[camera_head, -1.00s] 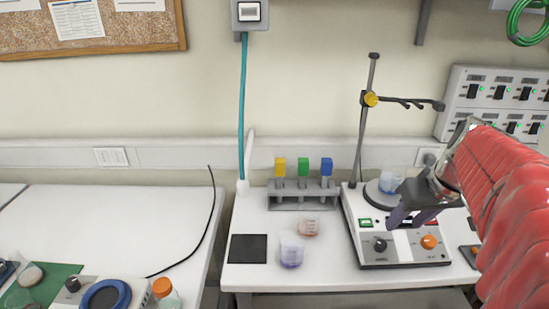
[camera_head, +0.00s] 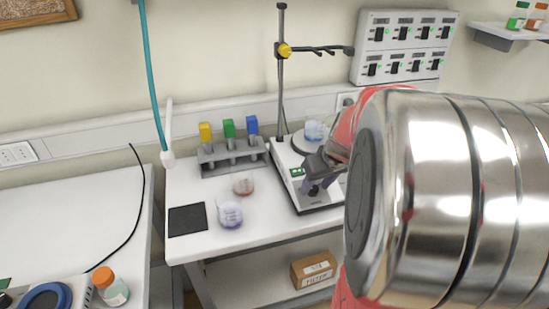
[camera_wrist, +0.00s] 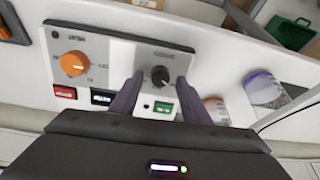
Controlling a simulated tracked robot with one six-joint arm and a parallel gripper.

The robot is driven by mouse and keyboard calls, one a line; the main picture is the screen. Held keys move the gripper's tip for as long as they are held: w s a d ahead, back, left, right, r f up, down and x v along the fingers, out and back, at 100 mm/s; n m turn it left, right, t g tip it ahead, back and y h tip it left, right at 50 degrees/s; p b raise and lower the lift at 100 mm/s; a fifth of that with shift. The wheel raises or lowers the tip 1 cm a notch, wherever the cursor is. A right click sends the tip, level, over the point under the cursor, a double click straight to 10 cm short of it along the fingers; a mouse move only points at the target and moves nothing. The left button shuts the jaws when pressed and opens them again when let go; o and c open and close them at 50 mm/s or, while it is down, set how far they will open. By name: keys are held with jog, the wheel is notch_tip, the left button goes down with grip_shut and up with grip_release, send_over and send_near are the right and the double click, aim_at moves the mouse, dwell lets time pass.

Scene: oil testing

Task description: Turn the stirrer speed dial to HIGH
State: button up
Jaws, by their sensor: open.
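The stirrer hotplate (camera_head: 285,163) stands on the right part of the white bench in the head view. In the wrist view its grey front panel (camera_wrist: 125,48) carries a black speed dial (camera_wrist: 160,76) and an orange dial (camera_wrist: 73,64). My gripper (camera_wrist: 160,82) is open, with one dark finger on each side of the black dial in this view. I cannot tell whether the fingers touch it. In the head view my gripper (camera_head: 318,183) is over the front left of the hotplate, and my arm hides the panel's right side. The dial setting is not readable.
A glass beaker (camera_head: 315,131) sits on the hotplate, with a clamp stand (camera_head: 282,70) behind. A tube rack (camera_head: 232,160), a beaker of purple liquid (camera_head: 230,214), a reddish one (camera_head: 243,186) and a black pad (camera_head: 187,220) are to the left. A box (camera_head: 313,269) lies below.

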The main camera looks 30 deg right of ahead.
jog(key=shift+w+f, duration=0.2)
jog(key=shift+f, duration=0.3)
jog(key=c, duration=1)
